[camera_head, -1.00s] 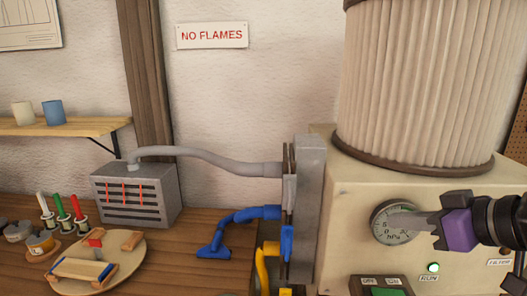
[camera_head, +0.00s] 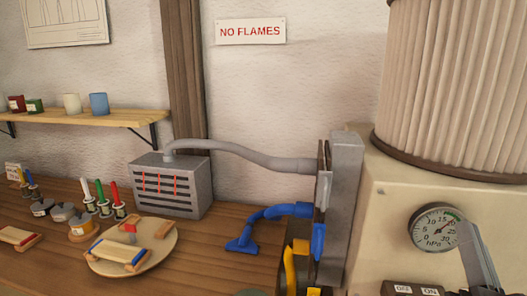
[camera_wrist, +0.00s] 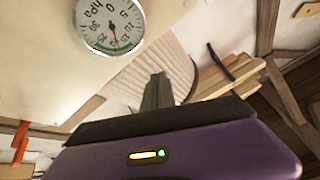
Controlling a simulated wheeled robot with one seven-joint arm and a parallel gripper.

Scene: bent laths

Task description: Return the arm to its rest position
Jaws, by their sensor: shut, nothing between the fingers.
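My gripper (camera_head: 467,228) shows at the lower right of the head view as grey fingers pointing up, with the rest cut off by the frame. The fingers are together and empty. In the wrist view the shut fingers (camera_wrist: 157,92) rise from the dark bar and purple body, with nothing between them. The round hPa gauge (camera_head: 435,228) on the cream machine is just left of the fingers in the head view. The gauge also shows at the top of the wrist view (camera_wrist: 110,24). I cannot tell whether the fingers touch the machine.
The cream machine (camera_head: 385,215) with a pleated filter (camera_head: 455,90) fills the right side. A grey vertical slab (camera_head: 345,200) and blue hoses (camera_head: 270,212) stand left of it. A bench (camera_head: 200,262) holds a vented grey box (camera_head: 172,188) and a round board (camera_head: 150,262).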

